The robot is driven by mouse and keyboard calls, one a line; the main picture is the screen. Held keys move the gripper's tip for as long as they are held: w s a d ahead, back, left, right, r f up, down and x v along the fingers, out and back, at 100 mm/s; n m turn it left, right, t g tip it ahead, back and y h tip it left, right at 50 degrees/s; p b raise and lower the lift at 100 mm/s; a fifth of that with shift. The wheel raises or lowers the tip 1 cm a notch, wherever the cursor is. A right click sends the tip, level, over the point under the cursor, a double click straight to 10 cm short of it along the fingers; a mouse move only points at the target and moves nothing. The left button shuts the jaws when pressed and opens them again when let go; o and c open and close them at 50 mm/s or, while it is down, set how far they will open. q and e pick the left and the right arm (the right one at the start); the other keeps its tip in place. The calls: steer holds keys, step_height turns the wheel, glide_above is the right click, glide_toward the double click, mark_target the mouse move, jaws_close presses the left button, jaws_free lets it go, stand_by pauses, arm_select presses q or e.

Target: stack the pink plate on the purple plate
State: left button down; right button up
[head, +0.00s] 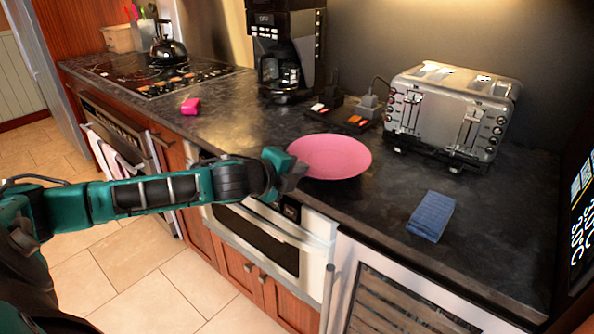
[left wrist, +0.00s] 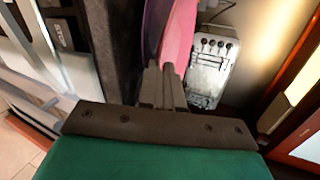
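The pink plate (head: 330,157) is over the dark counter, near its front edge, in the head view. In the left wrist view the pink plate (left wrist: 180,35) shows beside a strip of the purple plate (left wrist: 154,30), which lies on the counter side of it. The purple plate is hidden beneath the pink one in the head view. I cannot tell whether the two plates touch. My left gripper (head: 291,170) is at the near left rim of the pink plate. Its fingers (left wrist: 165,84) are close together on that rim. My right gripper is not in view.
A silver toaster (head: 452,113) stands right of the plates, with a blue sponge-like block (head: 431,216) in front. A coffee maker (head: 285,50) stands behind. A pink block (head: 190,106) lies toward the stove.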

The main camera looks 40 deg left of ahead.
arm_select(q)
steer(key=shift+f, duration=0.1)
steer(key=shift+f, duration=0.25)
steer(key=c, duration=1.3)
jaws_free()
steer(key=shift+r+p+v, duration=0.15)
steer(key=shift+p+v, duration=0.5)
steer(key=shift+v, duration=2.4)
steer(key=shift+r+p+v, duration=0.1)
steer(key=shift+p+v, duration=0.5)
steer(key=shift+v, duration=2.45)
